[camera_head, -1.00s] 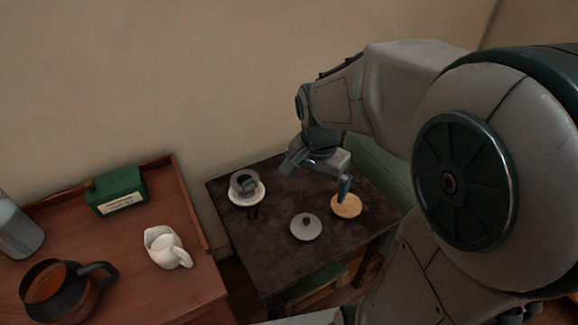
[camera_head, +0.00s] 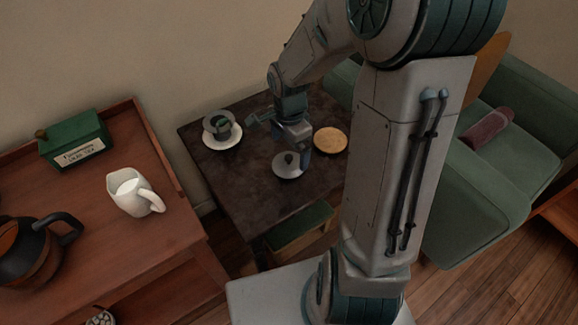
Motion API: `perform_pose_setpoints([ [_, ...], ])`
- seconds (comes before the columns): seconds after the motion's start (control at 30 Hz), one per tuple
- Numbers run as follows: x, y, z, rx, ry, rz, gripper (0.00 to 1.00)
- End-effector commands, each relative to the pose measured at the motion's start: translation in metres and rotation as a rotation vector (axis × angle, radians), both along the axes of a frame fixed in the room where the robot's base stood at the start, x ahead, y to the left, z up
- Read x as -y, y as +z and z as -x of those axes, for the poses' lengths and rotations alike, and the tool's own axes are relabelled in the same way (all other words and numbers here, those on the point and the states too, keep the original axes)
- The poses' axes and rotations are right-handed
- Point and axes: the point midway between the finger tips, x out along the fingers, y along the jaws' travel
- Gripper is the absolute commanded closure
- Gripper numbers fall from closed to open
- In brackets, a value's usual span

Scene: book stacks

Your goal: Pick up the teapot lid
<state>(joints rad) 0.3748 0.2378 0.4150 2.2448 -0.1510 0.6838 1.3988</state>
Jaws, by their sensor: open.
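The teapot lid (camera_head: 284,170), a round grey disc with a dark knob, lies on the dark small table (camera_head: 262,200). My gripper (camera_head: 281,133) hangs just behind and above the lid, its jaws open and empty. One finger extends to the left, and the other reaches down near the lid's right rim. I cannot tell whether that finger touches the lid.
A cup (camera_head: 219,121) on a white saucer and a round tan disc (camera_head: 330,140) flank the lid. On the left, a reddish wooden cabinet holds a white pitcher (camera_head: 130,192), a green box (camera_head: 75,142) and a glass pot with black handle (camera_head: 30,250). A green sofa (camera_head: 500,160) stands right.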

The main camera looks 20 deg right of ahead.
Motion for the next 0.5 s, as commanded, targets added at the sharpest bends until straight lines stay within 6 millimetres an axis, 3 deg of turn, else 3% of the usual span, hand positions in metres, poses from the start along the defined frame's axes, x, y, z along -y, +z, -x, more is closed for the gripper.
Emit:
perform_pose_setpoints([
  [0.33, -0.001, -0.044, -0.003, -0.003, 0.002, -0.001, 0.0],
  [0.5, -0.001, -0.055, -0.003, 0.0, 0.002, -0.001, 0.0],
])
